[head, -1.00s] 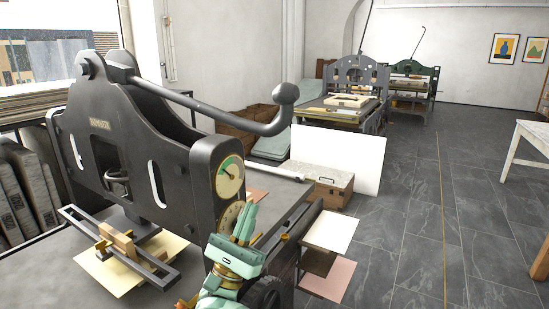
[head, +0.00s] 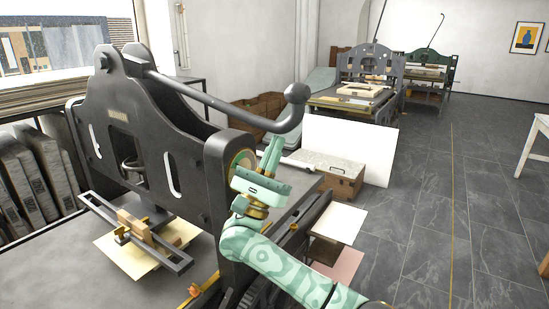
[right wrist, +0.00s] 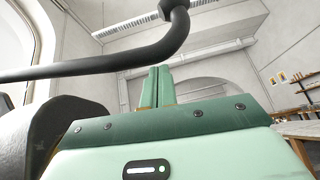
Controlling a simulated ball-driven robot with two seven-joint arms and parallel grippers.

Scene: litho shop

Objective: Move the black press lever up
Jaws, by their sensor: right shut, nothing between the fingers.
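The black press lever (head: 215,101) runs from the top of the dark press (head: 120,125) down to the right and ends in a round knob (head: 297,94). In the right wrist view the lever (right wrist: 110,62) crosses above my fingers. My right gripper (head: 272,146) is shut and empty. Its fingertips point up just below the bent end of the lever, near the knob. In the right wrist view the closed fingers (right wrist: 157,86) stand under the lever; I cannot tell whether they touch it. My left gripper is out of view.
A wooden box (head: 335,175) and a white board (head: 350,148) stand behind my right gripper. Shelves with sheets (head: 338,224) jut out right of the press. Grey floor lies open on the right. More presses (head: 362,80) stand at the back.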

